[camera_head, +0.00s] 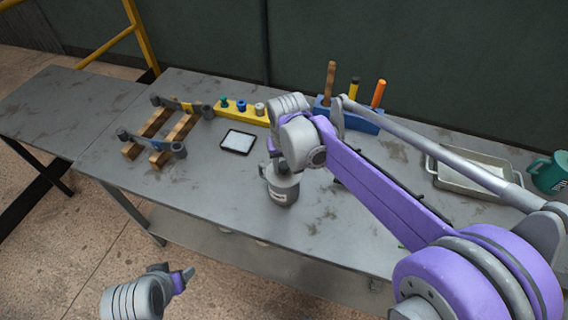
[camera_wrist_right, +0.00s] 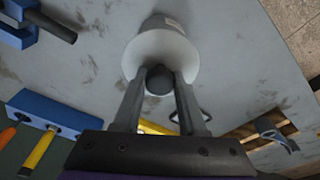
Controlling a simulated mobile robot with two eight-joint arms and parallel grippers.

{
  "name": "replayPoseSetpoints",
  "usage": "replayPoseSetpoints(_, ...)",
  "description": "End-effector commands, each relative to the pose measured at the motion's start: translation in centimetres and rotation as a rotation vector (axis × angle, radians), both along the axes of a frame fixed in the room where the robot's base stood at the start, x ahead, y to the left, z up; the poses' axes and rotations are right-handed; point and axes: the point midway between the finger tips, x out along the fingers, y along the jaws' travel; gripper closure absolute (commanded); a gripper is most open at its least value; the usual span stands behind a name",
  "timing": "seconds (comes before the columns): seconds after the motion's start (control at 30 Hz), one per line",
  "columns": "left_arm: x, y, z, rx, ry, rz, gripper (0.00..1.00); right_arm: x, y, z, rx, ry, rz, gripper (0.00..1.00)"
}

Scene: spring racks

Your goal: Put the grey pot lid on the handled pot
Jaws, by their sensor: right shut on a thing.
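The grey pot lid (camera_wrist_right: 178,52) is a pale disc with a dark round knob in the right wrist view. My right gripper (camera_wrist_right: 160,82) is shut on that knob. The pot (camera_head: 284,192), a grey cylinder with a darker patch, stands upright on the table in the head view. The lid (camera_head: 279,174) is at its top; I cannot tell whether it is fully seated. The pot also shows beyond the lid in the wrist view (camera_wrist_right: 162,20). Its handle is not clear. My left gripper (camera_head: 180,279) is away from the table at the lower left, its opening unclear.
A black-framed tablet (camera_head: 238,142) lies left of the pot. Behind are a yellow rack (camera_head: 236,112) with small knobs and a blue holder (camera_head: 362,119) with upright tools. Wooden bars with clamps (camera_head: 158,132) lie left. A metal tray (camera_head: 468,178) and green mug (camera_head: 549,174) stand right.

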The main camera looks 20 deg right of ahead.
Motion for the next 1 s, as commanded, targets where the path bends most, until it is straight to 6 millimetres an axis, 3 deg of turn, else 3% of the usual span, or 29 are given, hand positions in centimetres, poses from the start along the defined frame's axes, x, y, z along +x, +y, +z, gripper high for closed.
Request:
replayPoseSetpoints(0.2,0.00,0.00,-0.01,0.000,0.000,0.000,0.33,0.01,0.00,-0.02,0.000,0.000,0.000,1.00)
replayPoseSetpoints(0.23,0.00,0.00,-0.01,0.000,0.000,0.000,0.33,0.01,0.00,-0.02,0.000,0.000,0.000,0.56)
replayPoseSetpoints(0.4,0.00,0.00,-0.01,0.000,0.000,0.000,0.33,0.01,0.00,-0.02,0.000,0.000,0.000,0.25)
replayPoseSetpoints(0.63,0.00,0.00,-0.01,0.000,0.000,0.000,0.33,0.01,0.00,-0.02,0.000,0.000,0.000,0.23)
replayPoseSetpoints(0.77,0.00,0.00,-0.01,0.000,0.000,0.000,0.33,0.01,0.00,-0.02,0.000,0.000,0.000,0.00)
replayPoseSetpoints(1.0,0.00,0.00,0.02,0.000,0.000,0.000,0.33,0.02,0.00,0.02,0.000,0.000,0.000,0.00)
